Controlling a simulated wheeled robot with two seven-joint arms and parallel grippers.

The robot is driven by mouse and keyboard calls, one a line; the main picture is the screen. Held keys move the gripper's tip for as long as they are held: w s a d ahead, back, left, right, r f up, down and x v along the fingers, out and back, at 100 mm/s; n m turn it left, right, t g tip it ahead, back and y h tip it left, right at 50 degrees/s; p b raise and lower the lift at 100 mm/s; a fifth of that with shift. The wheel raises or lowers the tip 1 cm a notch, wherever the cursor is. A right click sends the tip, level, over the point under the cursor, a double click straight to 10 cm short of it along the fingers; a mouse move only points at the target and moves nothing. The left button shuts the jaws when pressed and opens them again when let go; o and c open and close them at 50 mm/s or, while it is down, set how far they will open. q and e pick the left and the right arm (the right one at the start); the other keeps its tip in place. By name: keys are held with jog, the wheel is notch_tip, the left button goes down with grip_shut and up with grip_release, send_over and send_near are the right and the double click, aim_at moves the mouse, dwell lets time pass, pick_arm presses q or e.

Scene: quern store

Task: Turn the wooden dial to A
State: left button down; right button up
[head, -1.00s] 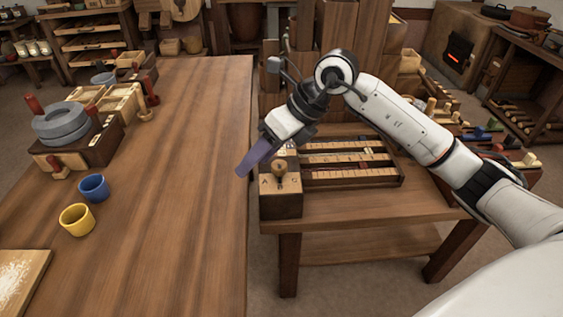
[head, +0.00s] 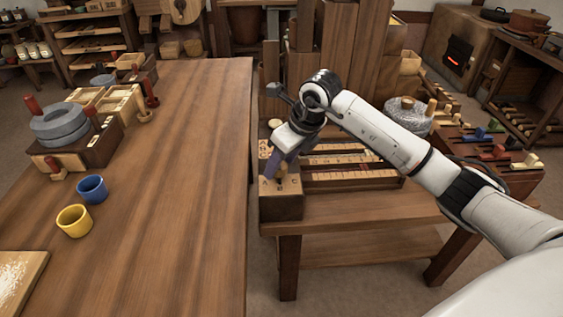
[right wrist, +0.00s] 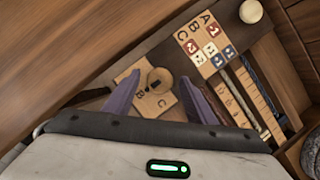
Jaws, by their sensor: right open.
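The wooden dial (right wrist: 158,81) is a round knob on a pale plate (right wrist: 137,76) lettered A, B and C. The plate tops a dark wooden box (head: 281,207) at the near left corner of the low table. My right gripper (head: 276,174), with purple fingers, is open and tilted down over the dial. In the right wrist view its two fingers stand on either side of the knob, with gaps visible. I cannot tell whether either finger touches it, nor which letter the dial points to. In the head view the fingers partly hide the knob. My left gripper is out of view.
A slotted rack (head: 350,176) lies just right of the box, with a small lettered, coloured board (right wrist: 207,45) beside the dial. The long table (head: 190,190) at left is mostly clear, holding a blue cup (head: 92,189) and a yellow cup (head: 74,221).

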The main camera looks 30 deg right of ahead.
jog(key=c, duration=1)
jog(key=shift+c, duration=0.2)
jog(key=shift+a+m+h+p, duration=0.1)
jog(key=shift+m+h+p, duration=0.3)
jog(key=shift+m, duration=0.7)
jog(key=m+h, duration=0.1)
jog(key=m, duration=0.2)
jog(key=shift+a, duration=0.15)
jog(key=m+h, duration=0.1)
jog(key=m, duration=0.2)
jog(key=m+h, duration=0.1)
jog(key=m, duration=0.2)
jog(key=shift+w+a+g, duration=0.1)
jog(key=shift+w+g, duration=0.05)
jog(key=shift+g, duration=0.25)
jog(key=shift+m+h, duration=0.3)
jog(key=shift+m, duration=0.1)
